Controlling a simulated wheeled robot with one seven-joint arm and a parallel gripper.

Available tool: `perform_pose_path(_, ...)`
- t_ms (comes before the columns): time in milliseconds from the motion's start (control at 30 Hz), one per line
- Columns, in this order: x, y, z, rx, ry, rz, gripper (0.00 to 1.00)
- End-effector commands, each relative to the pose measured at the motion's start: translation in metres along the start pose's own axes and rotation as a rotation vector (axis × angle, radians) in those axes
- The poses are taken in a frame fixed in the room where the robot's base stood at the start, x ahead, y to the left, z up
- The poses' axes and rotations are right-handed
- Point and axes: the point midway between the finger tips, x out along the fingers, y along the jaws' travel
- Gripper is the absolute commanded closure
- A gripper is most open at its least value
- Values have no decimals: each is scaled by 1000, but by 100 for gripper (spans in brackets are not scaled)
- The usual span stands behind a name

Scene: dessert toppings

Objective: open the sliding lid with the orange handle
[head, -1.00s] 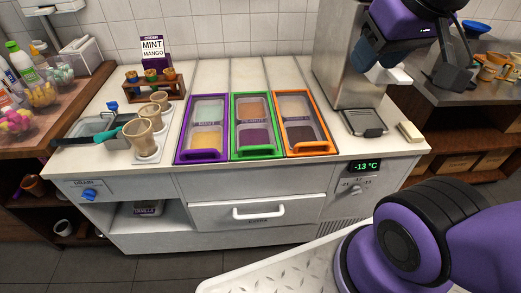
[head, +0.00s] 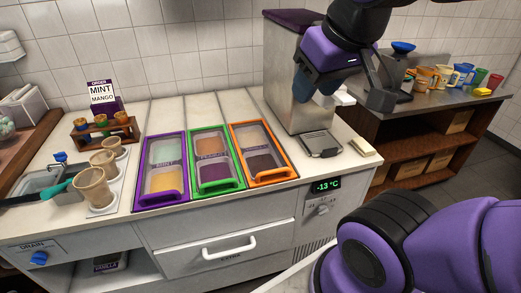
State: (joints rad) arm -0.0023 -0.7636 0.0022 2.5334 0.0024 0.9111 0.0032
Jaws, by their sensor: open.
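The orange-framed sliding lid (head: 259,150) is the rightmost of three lids set in the counter. It lies flat, with a clear pane over light and dark contents. Its orange handle (head: 273,175) is a bar along the front edge. My gripper (head: 362,92) is up at the top right, above and to the right of the orange lid, apart from it. It is open, with nothing seen between its fingers. My arm hides part of the wall behind it.
A green lid (head: 219,189) and a purple lid (head: 160,201) lie to the left. A steel machine (head: 290,75) with a drip tray (head: 320,144) stands right of the orange lid. Cups (head: 95,188) stand at the left. A sponge (head: 362,147) lies near the right counter edge.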

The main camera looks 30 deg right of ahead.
Motion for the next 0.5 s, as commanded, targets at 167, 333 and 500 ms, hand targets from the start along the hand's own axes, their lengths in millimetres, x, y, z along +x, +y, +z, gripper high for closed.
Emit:
perform_pose_path(167, 9, 3, -12, -53, -32, 9, 57)
perform_pose_path(333, 34, 10, -39, -189, -108, 19, 57)
perform_pose_path(500, 66, 20, -65, -343, -189, 11, 57)
